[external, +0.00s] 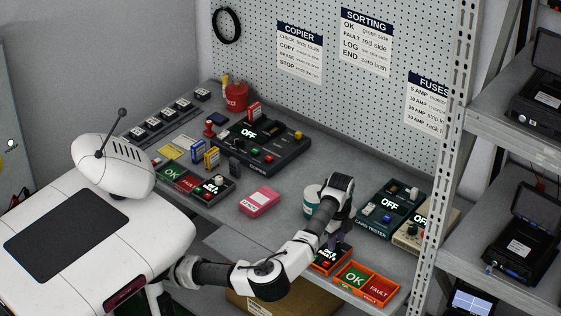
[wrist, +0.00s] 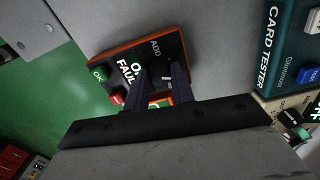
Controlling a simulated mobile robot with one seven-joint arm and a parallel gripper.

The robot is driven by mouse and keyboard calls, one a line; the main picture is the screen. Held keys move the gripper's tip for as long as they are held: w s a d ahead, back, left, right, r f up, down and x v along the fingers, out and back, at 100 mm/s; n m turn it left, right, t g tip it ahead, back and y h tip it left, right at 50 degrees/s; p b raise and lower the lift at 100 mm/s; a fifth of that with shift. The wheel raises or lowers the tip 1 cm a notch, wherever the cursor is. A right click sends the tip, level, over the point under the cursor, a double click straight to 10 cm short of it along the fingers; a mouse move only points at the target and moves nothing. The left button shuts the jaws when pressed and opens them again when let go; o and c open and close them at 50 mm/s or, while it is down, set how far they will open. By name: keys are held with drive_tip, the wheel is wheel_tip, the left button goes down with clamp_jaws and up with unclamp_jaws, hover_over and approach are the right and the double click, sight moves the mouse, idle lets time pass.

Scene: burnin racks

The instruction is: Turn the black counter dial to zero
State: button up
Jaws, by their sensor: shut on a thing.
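The counter (external: 322,266) is a black-faced box with an orange rim near the bench's front edge. In the wrist view its face (wrist: 137,68) shows lit OK and FAULT lines, a green button (wrist: 98,74), a red button (wrist: 117,97) and the word ADD. My gripper (wrist: 167,86) reaches down over the right part of this face, its two dark fingers shut on the black dial, which is mostly hidden between them. The numbers and the dial's setting are not readable. In the external view my gripper (external: 336,243) stands over the counter.
An orange tray (external: 362,286) with OK and FAULT sections lies right of the counter. The card tester (external: 388,212) and a beige box (external: 411,236) stand behind it. A shelf post (external: 440,170) rises at right.

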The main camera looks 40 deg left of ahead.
drive_tip(key=shift+m, duration=0.4)
drive_tip(key=o, duration=1)
drive_tip(key=shift+r, duration=0.1)
wheel_tip(320, 180, up, 14)
drive_tip(key=shift+f, duration=0.15)
